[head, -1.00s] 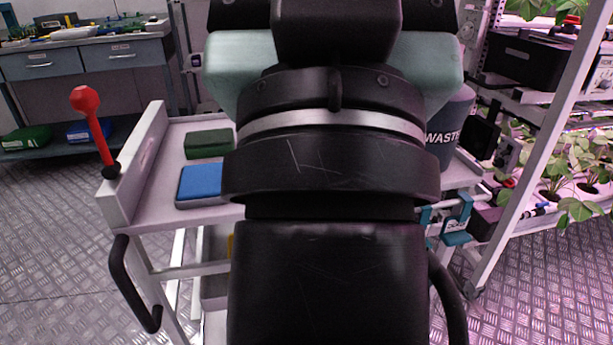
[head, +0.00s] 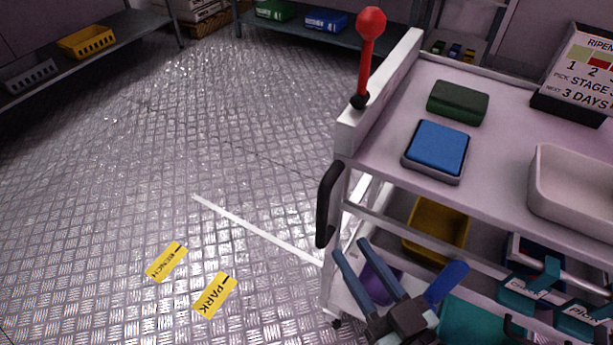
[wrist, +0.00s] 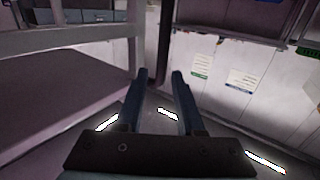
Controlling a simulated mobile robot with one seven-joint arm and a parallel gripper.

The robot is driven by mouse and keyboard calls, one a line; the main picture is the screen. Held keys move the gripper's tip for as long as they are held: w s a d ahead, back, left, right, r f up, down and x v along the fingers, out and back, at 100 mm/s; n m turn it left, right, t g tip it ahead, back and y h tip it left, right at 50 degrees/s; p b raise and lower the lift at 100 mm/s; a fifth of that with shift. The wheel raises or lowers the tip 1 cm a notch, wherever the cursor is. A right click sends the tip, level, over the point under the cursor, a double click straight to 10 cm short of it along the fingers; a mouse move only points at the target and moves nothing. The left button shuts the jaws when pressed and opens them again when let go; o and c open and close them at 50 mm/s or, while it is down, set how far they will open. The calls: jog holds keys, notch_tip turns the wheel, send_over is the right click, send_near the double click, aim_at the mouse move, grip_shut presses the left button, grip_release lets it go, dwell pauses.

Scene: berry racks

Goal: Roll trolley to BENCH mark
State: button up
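The white trolley (head: 395,160) stands at the right in the head view, with a black handle (head: 328,205) on its left end and a red-knobbed lever (head: 369,55) at its top corner. The yellow BENCH mark (head: 166,262) lies on the floor to the left of the trolley, beside a yellow PARK mark (head: 215,295). My gripper (head: 350,246) is low in front of the trolley's lower left part, below and right of the handle. Its fingers are apart and empty, also in the wrist view (wrist: 159,78). I cannot tell whether it touches the trolley.
A white floor line (head: 255,228) runs toward the trolley. The trolley's top carries a blue pad (head: 437,148), a green block (head: 458,102) and a white bin (head: 575,190). A shelf with baskets (head: 85,42) stands at the far left. The floor at left is clear.

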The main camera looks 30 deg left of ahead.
jog(key=b+x, duration=0.1)
jog(key=x, duration=1.1)
jog(key=shift+a, duration=0.45)
jog(key=shift+w, duration=0.1)
grip_shut()
dwell(0.7)
